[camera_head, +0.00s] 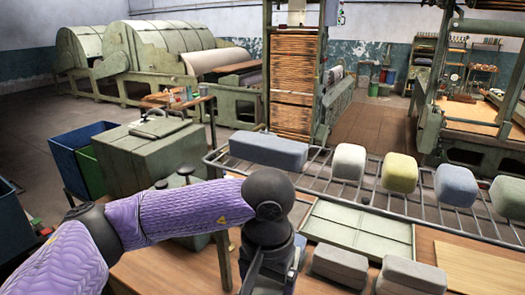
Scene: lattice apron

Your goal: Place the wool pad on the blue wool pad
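Several wool pads sit in a row on the metal lattice (318,165): a long blue-grey pad (268,150), a pale grey pad (348,161), a yellow-green pad (399,172), a light blue pad (456,185) and a grey-green pad (508,197). Two grey pads, a left one (340,264) and a right one (411,276), lie on the wooden table, low in the view. My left gripper (266,272) points down at the bottom edge, left of these grey pads. Its fingertips are not clearly visible. My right gripper is out of view.
A shallow green tray (358,228) lies between the lattice and the grey pads. A wooden board (478,268) is at the lower right. A green metal box (150,155) stands at the left, beside a blue bin (80,145). Large machines stand behind.

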